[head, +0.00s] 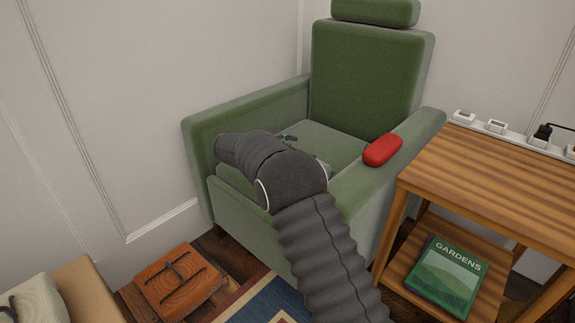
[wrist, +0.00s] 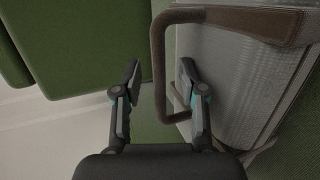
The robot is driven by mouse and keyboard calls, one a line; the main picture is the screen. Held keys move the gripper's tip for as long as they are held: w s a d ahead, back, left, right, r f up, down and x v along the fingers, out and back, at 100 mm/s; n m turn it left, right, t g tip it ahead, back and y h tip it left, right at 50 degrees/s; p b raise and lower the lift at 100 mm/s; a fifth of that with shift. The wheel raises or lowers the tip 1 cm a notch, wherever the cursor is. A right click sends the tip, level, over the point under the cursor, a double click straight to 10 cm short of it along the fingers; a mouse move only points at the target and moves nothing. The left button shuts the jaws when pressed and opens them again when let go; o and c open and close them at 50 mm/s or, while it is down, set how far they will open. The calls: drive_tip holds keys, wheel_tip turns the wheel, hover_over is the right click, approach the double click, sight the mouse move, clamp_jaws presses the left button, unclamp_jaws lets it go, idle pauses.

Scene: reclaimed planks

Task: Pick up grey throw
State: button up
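The grey throw (wrist: 240,65) shows in the wrist view as a grey woven bundle with a brown strap and a brown loop handle (wrist: 159,50). It lies on the seat of the green armchair (head: 335,142). In the head view my arm hides most of it. My gripper (wrist: 159,78) is open, with one finger on each side of the handle's near bar. The right finger appears to be within the loop. I cannot tell whether either finger touches the handle. In the head view only a bit of my gripper (head: 289,138) shows above the seat.
A red case (head: 383,150) lies on the chair's right armrest. A wooden side table (head: 500,175) stands close on the right, with a green book (head: 446,275) on its lower shelf. The chair's armrests and back flank the seat.

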clamp_jaws()
drive_tip(key=shift+r, duration=0.15)
